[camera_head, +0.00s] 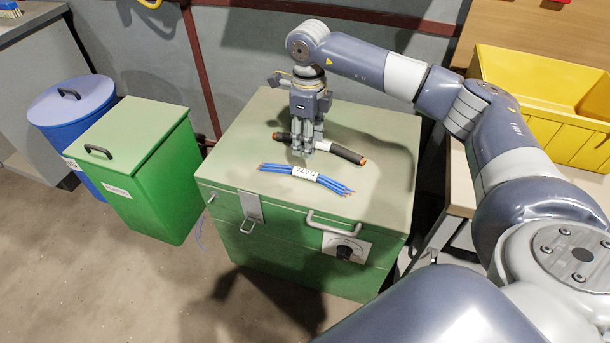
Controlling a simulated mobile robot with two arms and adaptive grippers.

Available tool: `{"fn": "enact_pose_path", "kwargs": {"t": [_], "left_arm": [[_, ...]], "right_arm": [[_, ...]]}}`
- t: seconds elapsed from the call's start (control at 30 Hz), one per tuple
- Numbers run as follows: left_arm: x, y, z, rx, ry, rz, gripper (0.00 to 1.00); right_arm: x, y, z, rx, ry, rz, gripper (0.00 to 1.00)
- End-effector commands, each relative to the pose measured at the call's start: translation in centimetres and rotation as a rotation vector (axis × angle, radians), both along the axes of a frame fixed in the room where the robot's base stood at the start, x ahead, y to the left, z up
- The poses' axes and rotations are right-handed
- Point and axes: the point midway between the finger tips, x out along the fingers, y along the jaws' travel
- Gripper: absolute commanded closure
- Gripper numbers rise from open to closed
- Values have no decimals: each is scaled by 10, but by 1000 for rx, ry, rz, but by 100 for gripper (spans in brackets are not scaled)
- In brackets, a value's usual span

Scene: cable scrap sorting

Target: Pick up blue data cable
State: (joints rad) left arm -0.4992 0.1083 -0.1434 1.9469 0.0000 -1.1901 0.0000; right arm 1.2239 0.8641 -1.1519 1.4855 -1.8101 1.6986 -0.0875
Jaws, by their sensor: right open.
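The blue data cable (275,168) is a short bundle of blue strands with a white label reading DATA. It lies on the top of the green chest (240,143), near its front edge. A thick black cable (347,154) with copper-coloured ends lies just behind it. My right gripper (308,153) points down over the black cable, just behind the blue cable, and hides the black cable's middle. It is open, and I see nothing held in it. I cannot tell whether its fingertips touch the black cable. My left gripper is not in view.
A green bin (135,150) with a handled lid and a blue lidded drum (72,100) stand to the left. A yellow crate (550,135) sits on a bench at the right. The chest's front has a handle (333,226) and a latch. Its top is otherwise clear.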

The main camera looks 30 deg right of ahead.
Motion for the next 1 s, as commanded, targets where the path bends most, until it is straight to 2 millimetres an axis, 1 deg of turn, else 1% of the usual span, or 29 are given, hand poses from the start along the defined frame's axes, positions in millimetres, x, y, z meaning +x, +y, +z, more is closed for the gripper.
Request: {"fn": "enact_pose_path", "kwargs": {"t": [0.03,0.2,0.43,0.6,0.7,0.8,1.0], "left_arm": [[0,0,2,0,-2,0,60],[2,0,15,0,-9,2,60],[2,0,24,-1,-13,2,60],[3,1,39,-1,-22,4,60],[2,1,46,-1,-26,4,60],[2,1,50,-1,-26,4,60],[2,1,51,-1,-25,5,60]], "right_arm": [[-1,-1,-11,-3,6,-1,56],[-1,0,-38,-1,4,1,56],[-2,2,-56,1,4,2,56],[-2,7,-82,2,4,1,56],[-2,7,-94,2,4,1,56],[-2,7,-100,2,2,2,56],[-2,7,-100,2,0,2,56]]}}
